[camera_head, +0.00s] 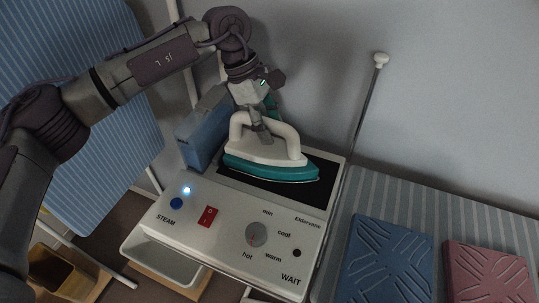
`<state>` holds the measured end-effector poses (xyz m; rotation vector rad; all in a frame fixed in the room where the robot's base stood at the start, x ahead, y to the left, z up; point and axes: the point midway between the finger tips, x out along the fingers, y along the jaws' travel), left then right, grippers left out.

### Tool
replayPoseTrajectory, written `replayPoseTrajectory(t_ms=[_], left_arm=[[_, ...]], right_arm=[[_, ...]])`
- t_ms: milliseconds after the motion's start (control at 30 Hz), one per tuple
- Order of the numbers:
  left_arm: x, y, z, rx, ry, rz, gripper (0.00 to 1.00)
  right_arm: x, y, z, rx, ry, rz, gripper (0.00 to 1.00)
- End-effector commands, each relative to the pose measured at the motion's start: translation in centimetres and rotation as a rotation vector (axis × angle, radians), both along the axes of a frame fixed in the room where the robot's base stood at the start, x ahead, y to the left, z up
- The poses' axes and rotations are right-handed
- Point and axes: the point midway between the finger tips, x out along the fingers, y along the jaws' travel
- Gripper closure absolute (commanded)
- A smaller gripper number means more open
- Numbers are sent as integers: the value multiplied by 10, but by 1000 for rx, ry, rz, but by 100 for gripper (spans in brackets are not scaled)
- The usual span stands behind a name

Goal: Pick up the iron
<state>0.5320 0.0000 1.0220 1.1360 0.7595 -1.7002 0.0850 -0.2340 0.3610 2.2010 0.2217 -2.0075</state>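The iron (270,168) has a teal body and a cream loop handle. It rests flat on the dark plate of the white ironing station (190,243), its tip toward the right. My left gripper (262,135) reaches down from above to the iron's handle, its fingers overlapping the rear part of the loop. Whether the fingers are closed around the handle or only beside it cannot be told from this view. My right gripper is not in view.
A blue tank (203,132) stands behind the station, close to my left gripper. A thin rod with a pale knob (380,60) rises at the right. Folded blue (386,262) and pink (488,273) cloths lie on the striped board (450,215). A striped blue cloth (95,150) hangs at the left.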

Motion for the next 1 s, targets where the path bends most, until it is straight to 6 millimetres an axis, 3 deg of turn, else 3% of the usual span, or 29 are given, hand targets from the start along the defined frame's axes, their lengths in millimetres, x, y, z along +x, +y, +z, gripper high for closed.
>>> replayPoseTrajectory(t_ms=[33,233,767,1000], left_arm=[[0,0,0,0,0,0,66],[0,0,1,0,0,0,99],[1,-1,5,-5,-5,0,100],[1,-1,20,-7,-6,0,100]], right_arm=[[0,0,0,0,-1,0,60],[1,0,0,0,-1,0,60],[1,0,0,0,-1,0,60],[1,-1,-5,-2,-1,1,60]])
